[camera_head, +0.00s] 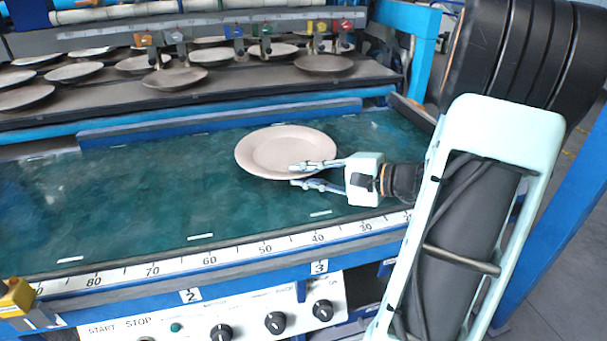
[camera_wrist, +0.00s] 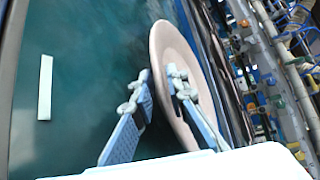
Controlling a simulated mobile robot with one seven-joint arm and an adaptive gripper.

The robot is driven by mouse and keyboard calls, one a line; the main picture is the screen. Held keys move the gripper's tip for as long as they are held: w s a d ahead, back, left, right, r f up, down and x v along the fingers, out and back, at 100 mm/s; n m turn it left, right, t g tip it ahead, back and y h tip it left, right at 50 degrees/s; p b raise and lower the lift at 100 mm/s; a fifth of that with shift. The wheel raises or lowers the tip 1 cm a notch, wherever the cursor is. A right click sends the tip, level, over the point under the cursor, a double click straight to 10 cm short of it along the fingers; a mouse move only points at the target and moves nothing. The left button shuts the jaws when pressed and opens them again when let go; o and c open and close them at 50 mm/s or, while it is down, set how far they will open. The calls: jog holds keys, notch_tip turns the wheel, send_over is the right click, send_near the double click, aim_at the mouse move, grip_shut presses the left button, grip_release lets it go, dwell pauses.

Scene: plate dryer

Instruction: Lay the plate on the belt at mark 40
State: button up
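The plate (camera_head: 275,150) is a round, pale pinkish dish over the right part of the green belt (camera_head: 130,200). In the wrist view, the plate (camera_wrist: 168,50) shows nearly edge-on, and it seems to be just above the belt. My gripper (camera_head: 305,175) reaches in from the right and has the plate's near rim between its fingers. In the wrist view, one finger of my gripper (camera_wrist: 160,80) lies over the upper face and the other along the underside. Exact finger contact is partly hidden. Mark 40 (camera_head: 318,237) is on the white scale at the belt's front edge, nearer than the plate.
Several plates lie on the dark rack (camera_head: 230,90) behind the belt, below a rail with coloured clips (camera_head: 235,35). A blue bar (camera_head: 220,122) borders the belt's back. Control knobs (camera_head: 275,322) are below the scale. The belt's left part is clear.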

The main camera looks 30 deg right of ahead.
jog(key=shift+r, duration=0.1)
jog(key=shift+s+d+r, duration=0.15)
jog(key=shift+s+d, duration=0.1)
jog(key=p+v, duration=0.2)
jog(key=v, duration=0.9)
jog(key=shift+s+p, duration=0.15)
jog(key=shift+p, duration=0.2)
